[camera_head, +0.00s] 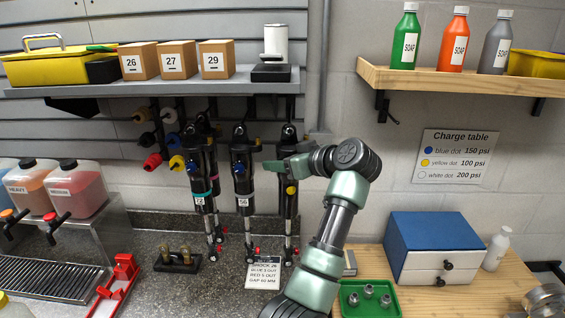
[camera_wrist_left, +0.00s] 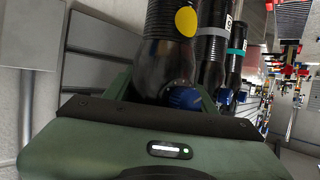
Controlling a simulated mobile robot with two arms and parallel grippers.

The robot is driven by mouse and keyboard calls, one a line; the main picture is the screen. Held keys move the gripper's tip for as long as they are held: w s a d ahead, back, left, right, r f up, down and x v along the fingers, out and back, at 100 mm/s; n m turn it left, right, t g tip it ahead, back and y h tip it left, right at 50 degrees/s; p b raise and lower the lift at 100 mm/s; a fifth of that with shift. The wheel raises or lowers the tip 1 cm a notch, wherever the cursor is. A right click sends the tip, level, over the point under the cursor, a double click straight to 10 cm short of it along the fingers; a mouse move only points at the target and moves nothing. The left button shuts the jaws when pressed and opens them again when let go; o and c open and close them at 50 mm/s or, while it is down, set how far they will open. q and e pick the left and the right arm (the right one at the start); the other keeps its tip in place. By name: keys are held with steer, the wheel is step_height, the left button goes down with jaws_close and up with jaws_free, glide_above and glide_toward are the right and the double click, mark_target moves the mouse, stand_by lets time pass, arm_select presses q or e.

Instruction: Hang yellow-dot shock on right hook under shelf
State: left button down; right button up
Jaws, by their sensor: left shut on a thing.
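The yellow-dot shock (camera_head: 290,203) is upright under the right part of the grey shelf (camera_head: 160,88), the rightmost in a row of black shocks. My left gripper (camera_head: 281,165) is shut on its upper body, above the yellow dot. In the left wrist view the yellow-dot shock (camera_wrist_left: 172,60) stands between my left gripper's jaws (camera_wrist_left: 165,98), with a blue part showing close to them. The shock's top reaches up near the shelf's underside. I cannot tell whether it is seated on the right hook. My right gripper is not in view.
Two other shocks, one with a teal band (camera_head: 203,190) and one labelled 56 (camera_head: 243,180), hang just left. A paper note (camera_head: 263,273) is below. A green tray (camera_head: 368,300) and blue-topped box (camera_head: 434,235) are right. A wooden shelf (camera_head: 450,83) holds soap bottles.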

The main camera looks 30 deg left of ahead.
arm_select(q)
steer(key=shift+w+a+r, duration=0.2)
steer(key=shift+w+a, duration=0.1)
steer(key=shift+w, duration=0.2)
steer(key=shift+f, duration=0.15)
steer(key=shift+c, duration=2.1)
jaws_free()
steer(key=shift+s, duration=0.2)
steer(key=shift+d, duration=0.1)
